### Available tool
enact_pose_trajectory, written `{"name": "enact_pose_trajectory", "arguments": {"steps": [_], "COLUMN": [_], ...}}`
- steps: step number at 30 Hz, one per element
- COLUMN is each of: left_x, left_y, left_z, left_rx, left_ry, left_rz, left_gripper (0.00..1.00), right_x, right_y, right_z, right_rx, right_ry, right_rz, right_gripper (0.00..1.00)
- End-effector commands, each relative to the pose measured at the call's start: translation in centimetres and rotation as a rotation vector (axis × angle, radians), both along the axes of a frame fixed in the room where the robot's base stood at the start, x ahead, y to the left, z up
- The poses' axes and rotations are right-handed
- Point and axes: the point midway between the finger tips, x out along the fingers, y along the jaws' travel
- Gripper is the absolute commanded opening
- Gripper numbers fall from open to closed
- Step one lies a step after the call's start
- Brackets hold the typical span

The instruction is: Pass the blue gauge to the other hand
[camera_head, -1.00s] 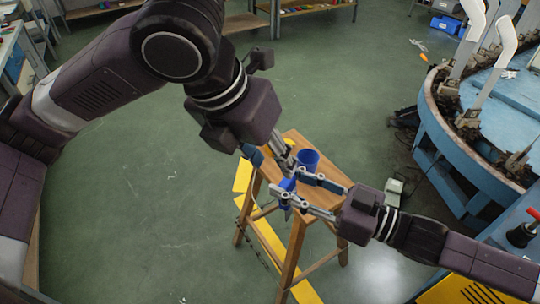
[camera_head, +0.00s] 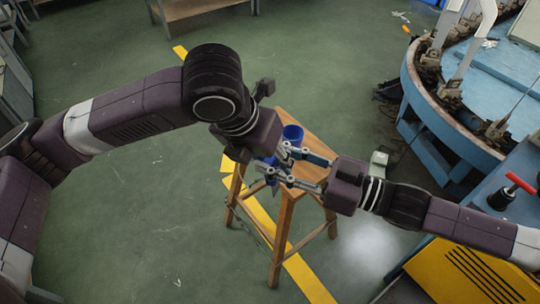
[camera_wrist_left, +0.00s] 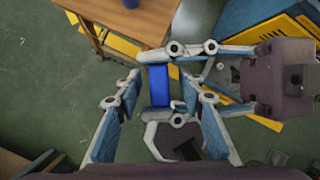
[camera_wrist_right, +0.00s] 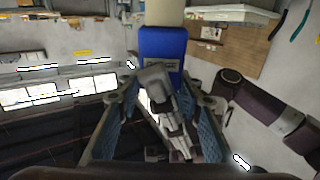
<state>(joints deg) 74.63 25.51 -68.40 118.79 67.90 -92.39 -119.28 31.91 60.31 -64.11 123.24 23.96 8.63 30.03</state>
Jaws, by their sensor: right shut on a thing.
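The blue gauge (camera_wrist_left: 158,86) is held in the air by my right gripper, whose two fingers (camera_wrist_left: 180,80) come in from the right in the left wrist view. The gauge also shows as a blue block in the right wrist view (camera_wrist_right: 162,46). My left gripper (camera_wrist_left: 160,80) is open, with one finger on each side of the gauge and gaps between. In the head view my left gripper (camera_head: 262,160) and right gripper (camera_head: 276,163) meet over the stool's left edge. Their fingers overlap and hide most of the gauge there.
A wooden stool (camera_head: 312,150) stands beneath the grippers, with a blue cup (camera_head: 292,136) on its top. A round blue machine (camera_head: 425,120) stands at the right. A yellow panel (camera_head: 465,272) is at the lower right. Open green floor lies to the left.

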Motion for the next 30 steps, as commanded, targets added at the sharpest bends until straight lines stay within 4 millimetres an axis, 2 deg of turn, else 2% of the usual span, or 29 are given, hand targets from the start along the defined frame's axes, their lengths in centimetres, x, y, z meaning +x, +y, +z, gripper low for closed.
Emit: {"name": "enact_pose_trajectory", "arguments": {"steps": [4,13,16,17,22,30], "left_x": [-0.01,-0.02,-0.03,-0.02,-0.01,-0.01], "left_y": [-0.01,-0.02,-0.03,-0.04,-0.03,-0.01], "left_z": [0.01,0.03,0.03,0.06,0.07,0.06], "left_rx": [0.000,0.000,-0.001,-0.001,-0.001,0.000], "left_ry": [0.000,0.000,0.000,-0.001,-0.001,-0.001], "left_rz": [0.000,0.000,0.000,0.000,0.000,0.000], "left_gripper": [0.35,0.02,0.00,0.00,0.00,0.00], "right_x": [0.00,0.00,0.00,0.00,0.00,-0.01], "right_y": [0.01,0.01,0.01,0.01,0.01,-0.02], "right_z": [0.05,0.04,0.04,0.04,0.03,0.01], "right_rx": [0.001,0.001,0.001,0.001,0.001,0.000], "right_ry": [0.000,0.000,0.000,0.000,0.000,0.000], "right_rz": [0.000,0.000,0.000,0.000,0.000,0.000], "right_gripper": [0.08,0.08,0.08,0.35,0.53,0.54]}}
